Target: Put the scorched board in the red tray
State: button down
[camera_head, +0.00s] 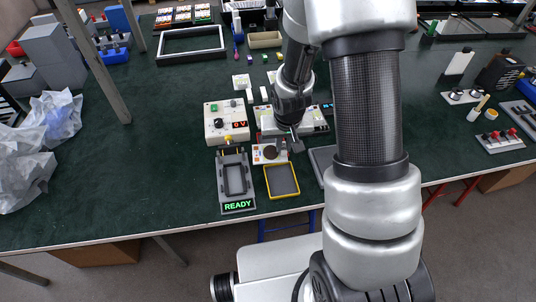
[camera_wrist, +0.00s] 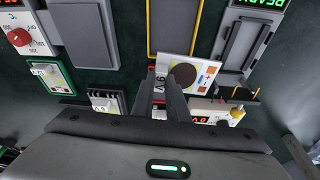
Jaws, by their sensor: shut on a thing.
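The scorched board (camera_head: 269,154) is a small white board with a dark brown round burn mark. In the wrist view the board (camera_wrist: 205,77) lies at the tips of my gripper (camera_wrist: 163,77), which is shut on its left edge. In the head view my gripper (camera_head: 296,147) is at the board's right end, above the bench just behind the yellow-rimmed tray. I cannot make out a whole red tray. Small red patches show beside the fingers and under the board in the wrist view, but I cannot tell what they belong to.
A yellow-rimmed grey tray (camera_head: 282,181) stands in front of the board. Left of it is a grey fixture (camera_head: 236,203) lit "READY", with a meter box (camera_head: 226,120) behind. A grey panel (camera_head: 322,162) lies at right.

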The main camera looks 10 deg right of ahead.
aim_at(273, 146)
jog(key=w+a+r+m+h+b, duration=0.15)
jog(key=w+r+m+b, duration=0.4)
jog(key=b, duration=0.65)
jog(key=f+m+g, duration=0.1)
jog(key=f+m, duration=0.2)
jog(key=f, duration=0.1)
jog(key=f+m+g+b, duration=0.1)
jog(key=f+m, duration=0.3)
jog(key=f+m+g+h+b, duration=0.1)
jog(key=f+m, duration=0.3)
jog(key=shift+w+a+f+m, duration=0.15)
jog(key=shift+a+f+m, duration=0.1)
jog(key=shift+f, duration=0.1)
jog(key=c, duration=2.1)
grip_release()
jog(key=o, duration=0.4)
jog(key=shift+c, duration=0.2)
